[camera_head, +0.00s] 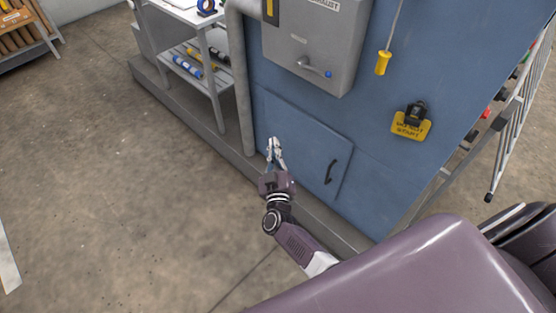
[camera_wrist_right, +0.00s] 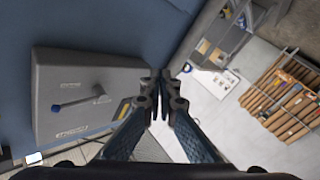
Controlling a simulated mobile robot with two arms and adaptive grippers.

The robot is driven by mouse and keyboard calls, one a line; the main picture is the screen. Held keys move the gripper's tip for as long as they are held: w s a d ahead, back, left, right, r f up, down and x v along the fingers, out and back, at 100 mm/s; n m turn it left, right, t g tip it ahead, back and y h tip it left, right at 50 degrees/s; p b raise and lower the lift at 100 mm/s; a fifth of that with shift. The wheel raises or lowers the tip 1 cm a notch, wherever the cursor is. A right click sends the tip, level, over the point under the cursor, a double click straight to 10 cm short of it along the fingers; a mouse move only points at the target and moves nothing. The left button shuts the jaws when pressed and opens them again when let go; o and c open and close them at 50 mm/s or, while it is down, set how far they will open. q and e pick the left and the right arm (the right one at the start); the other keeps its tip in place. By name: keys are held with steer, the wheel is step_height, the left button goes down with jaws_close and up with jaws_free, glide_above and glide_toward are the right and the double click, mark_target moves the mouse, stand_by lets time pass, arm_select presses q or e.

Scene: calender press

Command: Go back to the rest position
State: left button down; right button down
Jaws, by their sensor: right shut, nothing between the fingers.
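My right gripper (camera_head: 274,150) is shut and empty in the head view, held out in front of the lower blue machine wall (camera_head: 372,165). It appears near a blue cabinet door (camera_head: 300,140) with a dark handle; I cannot tell the gap to the door. In the right wrist view, its two fingers (camera_wrist_right: 165,78) meet at the tips with nothing between them. My left gripper is not in either view.
A grey box with a blue-tipped lever (camera_head: 315,50) is on the machine wall. A yellow-handled pull (camera_head: 383,62) and a yellow tag with a black padlock (camera_head: 411,122) hang beside it. A shelf table (camera_head: 205,75) stands behind left. The floor (camera_head: 120,190) at left is clear.

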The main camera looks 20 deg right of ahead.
steer(key=shift+n+y, duration=0.4)
steer(key=shift+y, duration=0.3)
steer(key=shift+s+a+f+b, duration=0.1)
steer(key=shift+s+f, duration=0.15)
steer(key=shift+f, duration=0.4)
steer(key=shift+s+a+f+b, duration=0.1)
steer(key=shift+s+f, duration=0.15)
steer(key=shift+f, duration=0.45)
steer(key=shift+s+a+f+b, duration=0.1)
steer(key=shift+s+f, duration=0.15)
steer(key=shift+f, duration=0.4)
